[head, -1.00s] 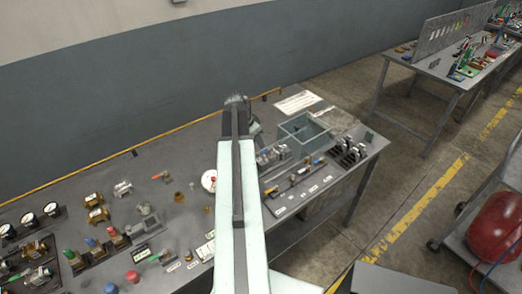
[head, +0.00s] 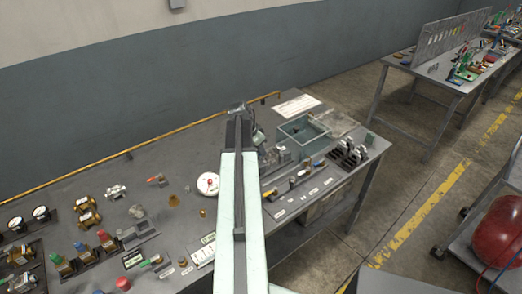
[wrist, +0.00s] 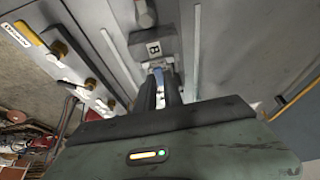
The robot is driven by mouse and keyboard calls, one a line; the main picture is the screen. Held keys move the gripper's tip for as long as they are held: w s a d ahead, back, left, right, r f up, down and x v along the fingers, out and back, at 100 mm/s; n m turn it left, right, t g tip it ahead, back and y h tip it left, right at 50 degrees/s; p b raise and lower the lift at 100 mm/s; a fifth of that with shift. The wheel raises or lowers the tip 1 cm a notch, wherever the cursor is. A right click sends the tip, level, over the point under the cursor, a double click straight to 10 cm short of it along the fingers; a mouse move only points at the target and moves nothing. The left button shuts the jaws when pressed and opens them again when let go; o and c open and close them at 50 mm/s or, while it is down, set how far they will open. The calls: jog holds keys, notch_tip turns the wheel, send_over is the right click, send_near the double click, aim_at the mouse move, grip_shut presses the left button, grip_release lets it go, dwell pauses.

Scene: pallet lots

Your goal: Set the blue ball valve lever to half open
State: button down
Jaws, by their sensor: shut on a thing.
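In the wrist view my gripper (wrist: 162,80) is shut, its two dark fingers reaching down toward the bench. A small strip of blue, the blue lever (wrist: 160,97), shows between the fingers, which hold it. Most of the lever is hidden by the fingers and the gripper body. Just beyond the fingertips is a grey block with a marked label plate (wrist: 153,49). In the head view my own arm hides the gripper's fingers and the lever. The lever's exact angle cannot be told.
A row of small valves on a labelled strip (head: 296,201) lies right of my arm. Brass fittings (head: 87,218) and coloured knobs crowd the bench's left part. A red tank (head: 500,228) stands on a cart at right.

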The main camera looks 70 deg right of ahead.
aim_at(269, 152)
jog(key=shift+s+a+n+t+h, duration=0.2)
jog(key=shift+s+n, duration=0.1)
jog(key=shift+n, duration=0.3)
jog(key=shift+s+a+n+t+h, duration=0.1)
jog(key=shift+s+n+t, duration=0.15)
jog(key=shift+n, duration=0.35)
jog(key=shift+s+a+n+t, duration=0.15)
jog(key=shift+s+n+t, duration=0.35)
jog(key=shift+n, duration=0.7)
jog(key=shift+s+n+t, duration=0.4)
jog(key=shift+s+n, duration=0.05)
jog(key=shift+n, duration=0.55)
jog(key=shift+s+n+t, duration=0.35)
jog(key=shift+s+n, duration=0.05)
jog(key=shift+n, duration=0.6)
jog(key=c, duration=1.5)
grip_release()
jog(key=shift+o, duration=0.2)
